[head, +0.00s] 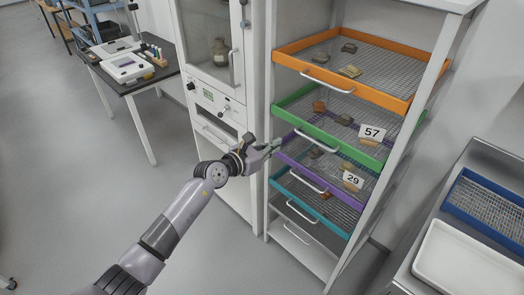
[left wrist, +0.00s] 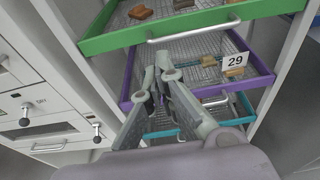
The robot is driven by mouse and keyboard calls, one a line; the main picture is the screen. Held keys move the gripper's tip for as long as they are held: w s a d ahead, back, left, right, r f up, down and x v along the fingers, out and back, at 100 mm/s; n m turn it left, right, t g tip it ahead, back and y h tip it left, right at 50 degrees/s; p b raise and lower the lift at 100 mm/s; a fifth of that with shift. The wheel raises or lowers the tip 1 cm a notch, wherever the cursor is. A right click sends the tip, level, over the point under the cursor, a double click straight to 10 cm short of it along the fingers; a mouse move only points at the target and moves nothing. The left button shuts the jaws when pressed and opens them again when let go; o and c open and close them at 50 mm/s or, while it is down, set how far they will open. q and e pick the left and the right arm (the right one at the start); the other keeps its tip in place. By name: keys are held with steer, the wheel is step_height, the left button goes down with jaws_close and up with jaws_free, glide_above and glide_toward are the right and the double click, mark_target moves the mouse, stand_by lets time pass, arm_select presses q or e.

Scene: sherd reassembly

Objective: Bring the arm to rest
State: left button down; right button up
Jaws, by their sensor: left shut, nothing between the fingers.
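My left arm reaches in from the lower left in the head view. Its gripper (head: 274,146) is shut and empty, in front of the left edge of the tray rack. The left wrist view shows the two fingers (left wrist: 163,66) with their tips together, pointing at the purple tray (left wrist: 127,78). I cannot tell whether the fingertips touch it. The green tray (left wrist: 100,43) lies above that one. My right gripper is in neither view.
The rack also holds an orange tray (head: 378,97) on top and a teal tray (head: 342,231) low down. Sherds and cards "57" (head: 372,132) and "29" (head: 353,180) lie in trays. A white cabinet (head: 211,100) stands left of the rack. Floor (head: 215,255) before it is clear.

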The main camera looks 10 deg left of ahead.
arm_select(q)
steer(key=s+a+f+n+g+y+b, duration=0.15)
steer(key=s+a+f+n, duration=0.5)
steer(key=f, duration=0.65)
steer(key=s+a+f+n+y, duration=0.3)
steer(key=s+f+n, duration=0.5)
steer(key=f+n, duration=0.4)
steer(key=s+a+f+n+g+y, duration=0.15)
steer(key=s+a+f+n, duration=0.25)
steer(key=s+f+n, duration=0.7)
steer(key=s+a+f+n+g+y, duration=0.35)
steer(key=s+f+n, duration=0.25)
steer(key=s+f, duration=1.1)
steer(key=s+f+n+g, duration=0.2)
steer(key=s, duration=0.7)
steer(key=s+f+n+g, duration=0.3)
steer(key=s, duration=0.7)
steer(key=shift+d+b, duration=0.2)
steer(key=shift+b, duration=0.2)
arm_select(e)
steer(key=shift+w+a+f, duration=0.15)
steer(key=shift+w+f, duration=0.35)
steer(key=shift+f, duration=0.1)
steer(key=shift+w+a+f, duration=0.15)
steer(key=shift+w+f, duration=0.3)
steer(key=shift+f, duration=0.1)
